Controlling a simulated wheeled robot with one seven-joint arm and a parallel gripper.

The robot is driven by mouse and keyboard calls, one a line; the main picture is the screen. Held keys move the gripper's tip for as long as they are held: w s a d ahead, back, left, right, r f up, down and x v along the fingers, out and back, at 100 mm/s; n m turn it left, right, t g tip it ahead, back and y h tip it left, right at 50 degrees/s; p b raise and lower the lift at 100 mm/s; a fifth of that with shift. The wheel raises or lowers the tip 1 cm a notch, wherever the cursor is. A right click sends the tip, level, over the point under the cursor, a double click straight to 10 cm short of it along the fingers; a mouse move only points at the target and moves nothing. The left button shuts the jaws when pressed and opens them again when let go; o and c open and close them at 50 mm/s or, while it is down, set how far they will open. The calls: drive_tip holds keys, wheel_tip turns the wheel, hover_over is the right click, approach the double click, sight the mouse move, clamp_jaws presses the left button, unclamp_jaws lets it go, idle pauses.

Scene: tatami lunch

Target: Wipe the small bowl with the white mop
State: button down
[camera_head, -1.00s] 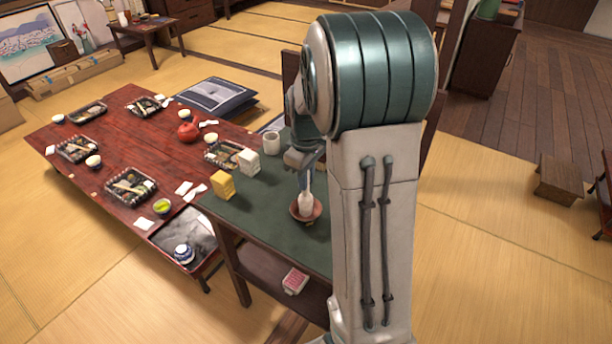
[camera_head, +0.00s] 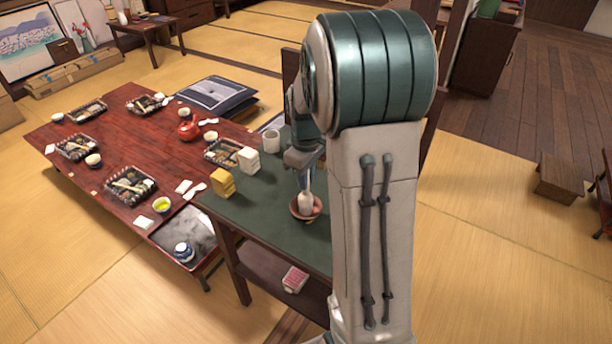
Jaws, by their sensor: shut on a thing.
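The small bowl (camera_head: 295,212) is reddish brown and stands on the dark green top of a side table. The white mop (camera_head: 305,202) is upright, with its head in the bowl. My gripper (camera_head: 305,178) is above the bowl, shut on the mop's handle. My arm partly hides the fingers and the table to the right of the bowl. I cannot tell how firmly the mop head presses on the bowl's inside.
On the green tabletop (camera_head: 262,222), a yellow block stack (camera_head: 223,182), a white block stack (camera_head: 248,160) and a pale cup (camera_head: 271,141) stand left of and behind the bowl. The red low table (camera_head: 115,150) beyond holds lunch trays and a red teapot (camera_head: 188,130).

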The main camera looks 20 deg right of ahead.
drive_tip(key=shift+f, duration=0.35)
idle(0.4)
drive_tip(key=n, duration=0.3)
drive_tip(key=shift+d+n+b, duration=0.15)
drive_tip(key=shift+n+b, duration=0.15)
drive_tip(key=n, duration=0.3)
drive_tip(key=shift+w, duration=0.1)
drive_tip(key=m, duration=0.6)
drive_tip(key=shift+a+m, duration=0.2)
drive_tip(key=shift+m, duration=0.1)
drive_tip(key=m+p, duration=0.1)
drive_tip(key=m, duration=0.6)
drive_tip(key=shift+a+r, duration=0.1)
drive_tip(key=shift+a, duration=0.05)
